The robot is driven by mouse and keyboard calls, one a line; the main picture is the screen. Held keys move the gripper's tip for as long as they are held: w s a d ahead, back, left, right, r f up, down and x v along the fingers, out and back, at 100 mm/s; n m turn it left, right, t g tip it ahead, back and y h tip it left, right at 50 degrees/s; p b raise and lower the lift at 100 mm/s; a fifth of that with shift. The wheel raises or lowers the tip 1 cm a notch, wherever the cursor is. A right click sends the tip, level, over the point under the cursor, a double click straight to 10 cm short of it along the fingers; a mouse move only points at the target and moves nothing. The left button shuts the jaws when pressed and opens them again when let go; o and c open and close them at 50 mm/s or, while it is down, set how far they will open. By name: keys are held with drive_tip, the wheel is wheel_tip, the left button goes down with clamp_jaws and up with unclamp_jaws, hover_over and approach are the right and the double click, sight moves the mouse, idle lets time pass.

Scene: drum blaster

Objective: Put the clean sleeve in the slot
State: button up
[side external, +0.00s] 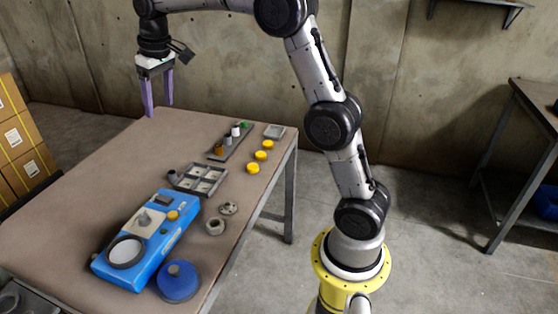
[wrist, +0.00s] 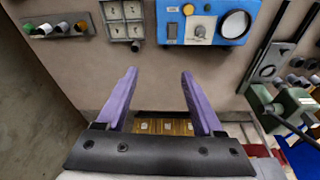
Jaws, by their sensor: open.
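My gripper (side external: 159,109) is open and empty, high above the far left part of the table; its two purple fingers (wrist: 158,72) point down. A dark rack (side external: 222,154) holds several short cylinders in a row: brown (side external: 219,148), grey, white (side external: 235,130) and green (side external: 244,125). The rack also shows at the upper left of the wrist view (wrist: 53,34). The white cylinder (wrist: 45,29) looks like the clean sleeve, but I cannot be sure. A grey tray (side external: 199,178) with square compartments is nearer, also in the wrist view (wrist: 123,20). I cannot tell which opening is the slot.
A blue machine (side external: 150,240) with a round port stands at the table's front. A blue round lidded piece (side external: 178,281), grey rings (side external: 215,226) and yellow caps (side external: 253,168) lie along the right edge. The table's left side is clear. Boxes (side external: 22,145) stand beyond it.

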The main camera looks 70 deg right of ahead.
drive_tip(key=s+a+t, duration=0.1)
drive_tip(key=s+a, duration=0.3)
drive_tip(key=s, duration=0.8)
drive_tip(key=s+a+r+n+t, duration=0.1)
drive_tip(key=s+a, duration=0.3)
drive_tip(key=s, duration=0.9)
drive_tip(key=shift+r, duration=0.3)
drive_tip(key=shift+t, duration=0.6)
drive_tip(key=s+f, duration=0.1)
drive_tip(key=s, duration=0.1)
drive_tip(key=s+f, duration=0.2)
drive_tip(key=s, duration=0.1)
drive_tip(key=s+a+f, duration=0.1)
drive_tip(key=s+f, duration=0.1)
drive_tip(key=shift+s+a, duration=0.1)
drive_tip(key=shift+s, duration=0.2)
drive_tip(key=shift+c, duration=0.3)
drive_tip(key=shift+s+f, duration=0.25)
drive_tip(key=shift+c, duration=0.9)
